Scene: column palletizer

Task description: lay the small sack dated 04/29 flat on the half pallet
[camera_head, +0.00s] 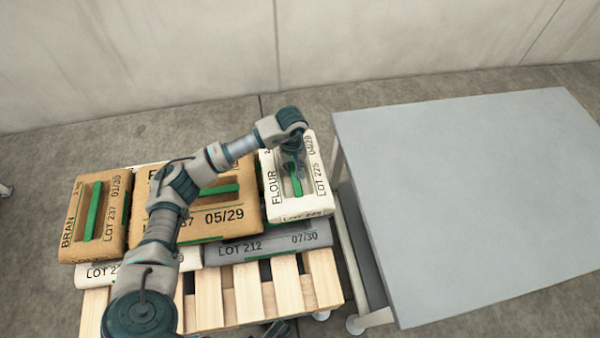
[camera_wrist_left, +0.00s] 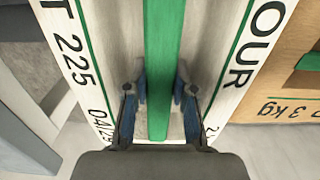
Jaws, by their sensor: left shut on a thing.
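The small white flour sack (camera_head: 312,205) reads LOT 225 and 04/29 and has a green strip handle along its middle. It lies about flat at the right end of the stack on the half pallet (camera_head: 250,297), over the grey LOT 212 sack (camera_head: 270,244). I cannot tell whether it rests there or hangs just above. My left gripper (camera_head: 296,172) comes down on it from above and is shut on its green handle. In the left wrist view the fingers (camera_wrist_left: 160,92) stand on either side of the strip. Dark parts of my right gripper (camera_head: 276,329) barely show at the bottom edge.
A brown 05/29 sack (camera_head: 240,220) lies left of the flour sack, and a brown bran sack (camera_head: 115,190) farther left. A white sack (camera_head: 100,275) shows beneath. A grey table (camera_head: 480,190) stands close on the right, its top empty. The pallet's front slats are bare.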

